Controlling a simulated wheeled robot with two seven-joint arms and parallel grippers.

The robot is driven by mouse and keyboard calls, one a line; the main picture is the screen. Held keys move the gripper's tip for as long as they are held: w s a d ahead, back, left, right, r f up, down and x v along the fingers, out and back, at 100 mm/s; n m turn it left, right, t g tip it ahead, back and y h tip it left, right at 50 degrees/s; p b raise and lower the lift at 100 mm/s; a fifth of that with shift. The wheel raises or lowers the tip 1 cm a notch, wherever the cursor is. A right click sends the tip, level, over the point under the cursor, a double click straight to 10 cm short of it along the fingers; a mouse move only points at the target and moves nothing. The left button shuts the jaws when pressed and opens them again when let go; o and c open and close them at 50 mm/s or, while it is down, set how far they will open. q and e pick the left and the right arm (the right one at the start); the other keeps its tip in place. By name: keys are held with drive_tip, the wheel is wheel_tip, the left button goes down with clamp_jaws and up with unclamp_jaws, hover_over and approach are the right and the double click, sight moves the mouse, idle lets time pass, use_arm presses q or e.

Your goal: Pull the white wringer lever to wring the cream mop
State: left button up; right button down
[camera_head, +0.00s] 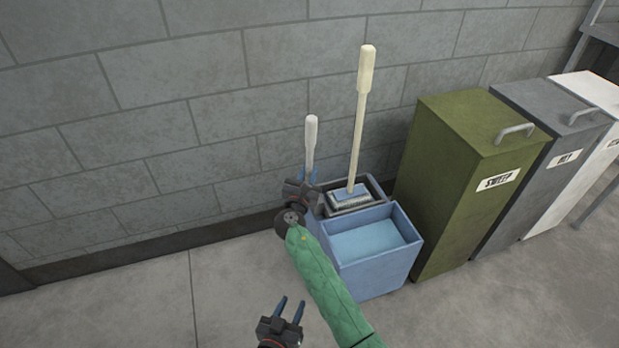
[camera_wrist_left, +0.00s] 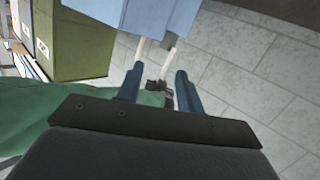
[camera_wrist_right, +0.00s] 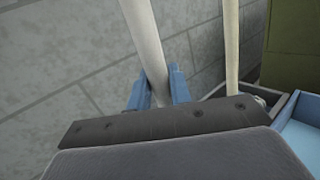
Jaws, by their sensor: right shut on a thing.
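The white wringer lever (camera_head: 311,140) stands nearly upright at the left side of the blue mop bucket (camera_head: 372,262). My right gripper (camera_head: 308,177) is shut on the lever's lower part; the right wrist view shows the lever (camera_wrist_right: 146,40) between the blue fingers (camera_wrist_right: 160,90). The cream mop (camera_head: 359,120) stands upright, slightly tilted, with its handle up and its head in the dark wringer (camera_head: 375,203) at the back of the bucket. My left gripper (camera_head: 290,308) is open and empty above the floor in front; its fingers (camera_wrist_left: 155,85) show apart in the left wrist view.
Green (camera_head: 460,170), grey (camera_head: 560,130) and white (camera_head: 590,95) bins stand in a row right of the bucket. A grey block wall (camera_head: 150,120) is close behind. The floor (camera_head: 130,310) at the left is clear. My green-sleeved right arm crosses in front of the bucket.

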drive_tip(key=shift+w+r, duration=0.1)
drive_tip(key=shift+r, duration=0.4)
drive_tip(key=shift+p, duration=0.5)
drive_tip(key=shift+w+p, duration=0.15)
drive_tip(key=shift+p, duration=0.25)
drive_tip(key=shift+w+f+n+p, duration=0.2)
drive_tip(key=shift+n+p, duration=0.1)
drive_tip(key=shift+p, duration=0.3)
drive_tip(key=c, duration=1.2)
unclamp_jaws()
drive_tip(key=shift+d, duration=0.1)
use_arm(q)
drive_tip(key=s+f+g, duration=0.3)
drive_tip(key=s+f, duration=0.3)
drive_tip(key=f, duration=0.2)
drive_tip(key=s+a+f+g+y, duration=0.1)
drive_tip(key=s+f+g, duration=0.3)
drive_tip(key=f, duration=0.5)
drive_tip(key=s, duration=0.2)
drive_tip(key=shift+s+a+g, duration=0.2)
drive_tip(key=shift+s+g, duration=0.1)
use_arm(e)
drive_tip(key=shift+s, duration=0.1)
